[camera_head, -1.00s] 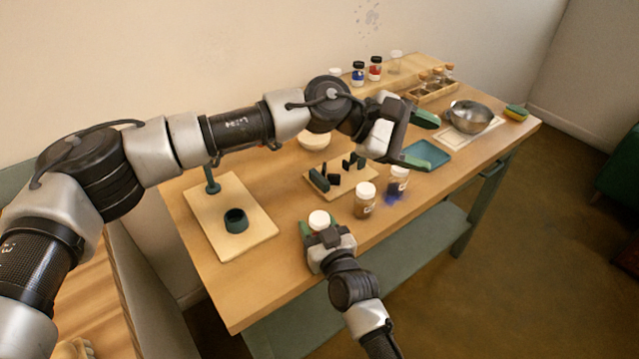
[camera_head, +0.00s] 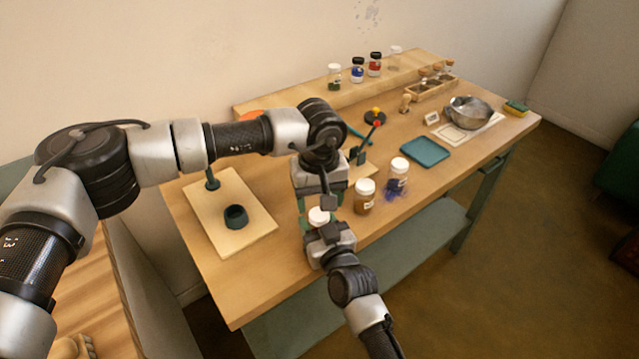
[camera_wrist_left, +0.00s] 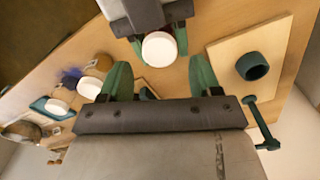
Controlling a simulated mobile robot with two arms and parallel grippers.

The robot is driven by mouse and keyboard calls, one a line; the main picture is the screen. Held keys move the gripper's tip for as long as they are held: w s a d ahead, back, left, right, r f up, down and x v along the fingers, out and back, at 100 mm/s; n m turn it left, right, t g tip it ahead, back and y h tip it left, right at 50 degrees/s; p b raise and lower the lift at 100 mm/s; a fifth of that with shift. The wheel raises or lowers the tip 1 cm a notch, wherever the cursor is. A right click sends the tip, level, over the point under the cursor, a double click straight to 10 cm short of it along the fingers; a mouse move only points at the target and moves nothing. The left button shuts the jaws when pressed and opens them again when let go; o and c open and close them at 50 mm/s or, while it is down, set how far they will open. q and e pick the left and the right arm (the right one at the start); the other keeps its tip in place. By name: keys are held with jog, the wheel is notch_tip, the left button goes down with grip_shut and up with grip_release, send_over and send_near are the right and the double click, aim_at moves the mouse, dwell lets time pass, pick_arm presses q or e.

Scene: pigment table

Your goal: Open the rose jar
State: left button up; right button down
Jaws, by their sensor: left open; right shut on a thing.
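A jar with a white lid (camera_head: 318,215) stands at the table's front edge, held by my right gripper (camera_head: 322,228). My left gripper (camera_head: 320,203) is open, close above and behind this jar. In the left wrist view the white lid (camera_wrist_left: 159,49) shows just beyond the gap between my left gripper's green fingers (camera_wrist_left: 160,76). The right gripper's fingers (camera_wrist_left: 159,38) flank the jar there. The left fingers do not appear to touch the lid.
A brown jar (camera_head: 364,197) and a blue-stained jar (camera_head: 397,177) with white lids stand just right. A board with a dark green cup (camera_head: 236,216) lies left. A teal tray (camera_head: 425,151), metal bowl (camera_head: 468,112) and raised shelf (camera_head: 300,93) with several jars lie farther off.

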aim_at(319, 214)
pick_arm(q)
jog(key=shift+f, duration=1.75)
jog(key=c, duration=0.9)
jog(key=n, duration=0.7)
jog(key=o, duration=1)
jog(key=shift+r, duration=0.1)
